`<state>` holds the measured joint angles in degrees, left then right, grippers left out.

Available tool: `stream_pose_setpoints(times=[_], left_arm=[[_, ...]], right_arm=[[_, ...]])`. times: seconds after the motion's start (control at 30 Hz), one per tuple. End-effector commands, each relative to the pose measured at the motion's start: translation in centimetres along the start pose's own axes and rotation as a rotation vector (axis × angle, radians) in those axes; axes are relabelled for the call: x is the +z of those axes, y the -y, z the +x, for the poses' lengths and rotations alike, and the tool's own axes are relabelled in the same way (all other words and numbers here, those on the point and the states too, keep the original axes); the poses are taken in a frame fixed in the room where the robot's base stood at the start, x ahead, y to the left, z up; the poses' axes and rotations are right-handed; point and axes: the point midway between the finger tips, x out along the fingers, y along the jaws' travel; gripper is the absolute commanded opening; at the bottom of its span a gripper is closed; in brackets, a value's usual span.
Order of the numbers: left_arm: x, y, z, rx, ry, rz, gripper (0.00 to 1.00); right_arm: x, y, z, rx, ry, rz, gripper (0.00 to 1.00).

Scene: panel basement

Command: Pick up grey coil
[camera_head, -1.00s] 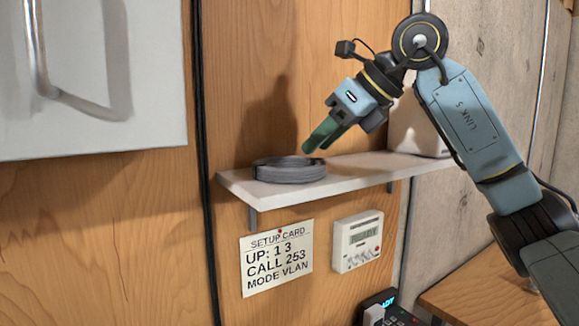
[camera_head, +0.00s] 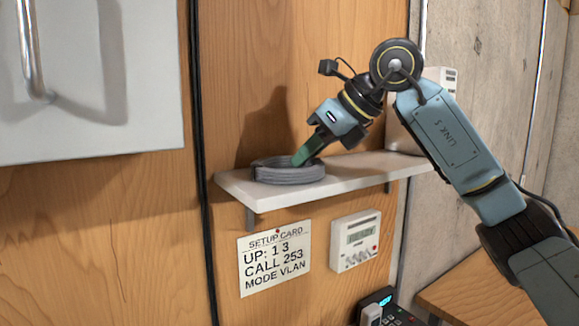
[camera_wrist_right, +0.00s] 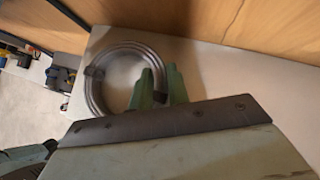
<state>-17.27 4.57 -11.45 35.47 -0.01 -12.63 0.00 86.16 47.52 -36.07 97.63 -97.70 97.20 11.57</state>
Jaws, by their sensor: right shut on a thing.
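The grey coil (camera_head: 287,175) lies flat near the left end of the white wall shelf (camera_head: 350,172). In the right wrist view it shows as a ring of looped cable (camera_wrist_right: 97,88) with dark ties. My right gripper (camera_head: 301,159) reaches down to the coil from the upper right, its green fingertips at the coil's right side. In the wrist view the green fingers (camera_wrist_right: 159,88) are shut on the near right part of the ring. The coil still appears to rest on the shelf. My left gripper is not in view.
A white box (camera_head: 402,128) stands at the shelf's right end, behind my arm. A setup card (camera_head: 274,262) and a small meter (camera_head: 356,240) are on the panel below. A pale cabinet door with a handle (camera_head: 40,90) is at upper left.

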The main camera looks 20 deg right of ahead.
Motion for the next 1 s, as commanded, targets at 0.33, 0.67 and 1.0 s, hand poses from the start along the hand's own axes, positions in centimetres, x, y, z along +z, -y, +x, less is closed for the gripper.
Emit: stream_pose_setpoints(times=[0.33, 0.67, 1.0], left_arm=[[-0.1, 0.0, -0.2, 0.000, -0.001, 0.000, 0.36], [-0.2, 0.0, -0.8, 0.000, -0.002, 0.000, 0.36], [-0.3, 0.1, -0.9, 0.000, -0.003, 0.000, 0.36]], right_arm=[[2.1, -0.1, -2.1, -0.001, 0.004, -0.001, 0.00], [6.3, 0.0, -6.2, 0.000, 0.001, 0.000, 0.00], [7.1, 0.0, -7.1, 0.000, -0.001, 0.000, 0.00]])
